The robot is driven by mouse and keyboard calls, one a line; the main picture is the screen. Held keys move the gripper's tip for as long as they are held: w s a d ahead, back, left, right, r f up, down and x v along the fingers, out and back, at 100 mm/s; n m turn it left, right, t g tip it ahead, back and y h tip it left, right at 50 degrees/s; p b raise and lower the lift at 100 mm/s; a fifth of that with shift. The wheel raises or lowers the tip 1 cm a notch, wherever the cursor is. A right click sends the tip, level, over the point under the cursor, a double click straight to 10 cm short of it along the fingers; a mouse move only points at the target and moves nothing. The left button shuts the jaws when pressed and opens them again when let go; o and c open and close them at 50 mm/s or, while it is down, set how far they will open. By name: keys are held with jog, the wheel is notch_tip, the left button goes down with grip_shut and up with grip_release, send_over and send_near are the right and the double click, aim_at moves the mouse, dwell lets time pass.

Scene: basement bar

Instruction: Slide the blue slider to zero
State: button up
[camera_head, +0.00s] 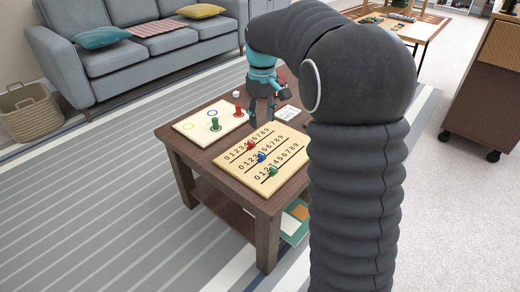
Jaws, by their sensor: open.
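The slider board (240,168) lies on a small dark wooden table. It has three number rows running from 0 to 9, each with one slider. The blue slider (262,157) is in the middle row, around the 3 or 4; the exact number is too small to tell. The red slider (251,145) is in the row behind it and the green slider (272,171) in the row in front. My gripper (267,115) is open and points down above the back of the table, behind the slider board and apart from the blue slider. My arm hides the table's right side.
A pale board (190,125) with red and green pegs lies left of my gripper. A small white cube (236,94) and a white card (288,112) are near the back. A grey sofa (160,55) stands behind; a wooden cabinet (485,90) stands right.

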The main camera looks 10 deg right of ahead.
aim_at(262, 155)
notch_tip(262, 155, down, 13)
jog(key=shift+r+b, duration=0.15)
jog(key=shift+b, duration=0.8)
jog(key=shift+c, duration=0.2)
jog(key=shift+s, duration=0.1)
grip_shut()
